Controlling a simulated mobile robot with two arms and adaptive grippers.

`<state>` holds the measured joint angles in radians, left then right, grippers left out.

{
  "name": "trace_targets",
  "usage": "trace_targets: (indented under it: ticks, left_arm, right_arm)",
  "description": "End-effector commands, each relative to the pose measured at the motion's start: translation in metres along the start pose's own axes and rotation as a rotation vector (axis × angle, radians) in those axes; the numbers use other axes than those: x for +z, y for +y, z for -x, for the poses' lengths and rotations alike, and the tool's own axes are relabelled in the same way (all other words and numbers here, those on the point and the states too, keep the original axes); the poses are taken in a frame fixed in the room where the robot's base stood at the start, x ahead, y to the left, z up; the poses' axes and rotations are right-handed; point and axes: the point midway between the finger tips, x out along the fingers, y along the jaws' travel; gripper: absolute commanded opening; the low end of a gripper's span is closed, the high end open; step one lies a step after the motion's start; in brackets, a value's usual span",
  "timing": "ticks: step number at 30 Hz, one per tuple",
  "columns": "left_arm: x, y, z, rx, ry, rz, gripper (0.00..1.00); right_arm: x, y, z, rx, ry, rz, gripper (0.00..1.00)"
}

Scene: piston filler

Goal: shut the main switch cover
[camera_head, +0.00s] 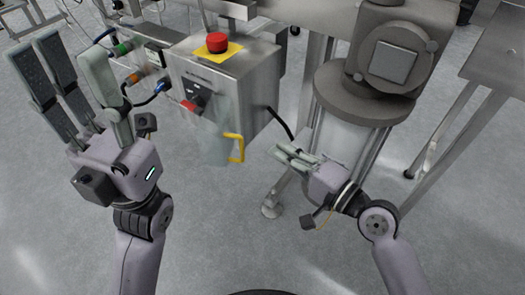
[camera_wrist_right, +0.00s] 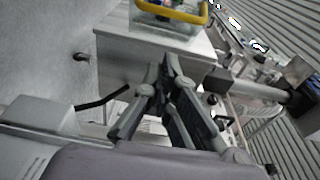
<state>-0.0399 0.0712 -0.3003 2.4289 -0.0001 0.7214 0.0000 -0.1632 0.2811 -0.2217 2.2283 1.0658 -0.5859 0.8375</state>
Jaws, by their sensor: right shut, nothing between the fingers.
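The main switch cover (camera_head: 214,140) is a clear panel with a yellow handle (camera_head: 237,148). It stands swung out from the front of the grey metal control box (camera_head: 254,92), beside the red main switch (camera_head: 188,106). The yellow handle also shows at the top of the right wrist view (camera_wrist_right: 172,14). My right gripper (camera_head: 281,153) is shut and empty, to the right of the handle and apart from it. Its fingers (camera_wrist_right: 168,66) show below the handle in the wrist view. My left gripper (camera_head: 70,50) is open and empty, raised left of the box.
A red emergency button (camera_head: 217,42) on a yellow plate tops the box. Cables with blue, green and orange connectors (camera_head: 122,48) lie between my left gripper and the box. A steel cylinder (camera_head: 345,135) with a grey top stands right. The floor in front is clear.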

Motion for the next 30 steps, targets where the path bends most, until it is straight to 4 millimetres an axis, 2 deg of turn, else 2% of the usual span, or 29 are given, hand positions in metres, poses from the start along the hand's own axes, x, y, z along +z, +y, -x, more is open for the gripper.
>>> trace_targets:
  ticks: [1, 9, 30]
  left_arm:
    - [0.0, 0.0, 0.001, 0.002, 0.007, -0.001, 0.4]
    - [0.0, 0.002, -0.001, 0.013, 0.022, -0.003, 0.4]
    - [-0.005, 0.001, -0.012, 0.01, 0.047, -0.004, 0.4]
  right_arm:
    - [0.0, -0.001, -0.011, -0.007, 0.0, -0.002, 0.0]
    - [0.024, 0.001, -0.031, -0.002, 0.0, -0.003, 0.0]
    - [0.029, -0.001, -0.037, 0.002, 0.0, -0.001, 0.0]
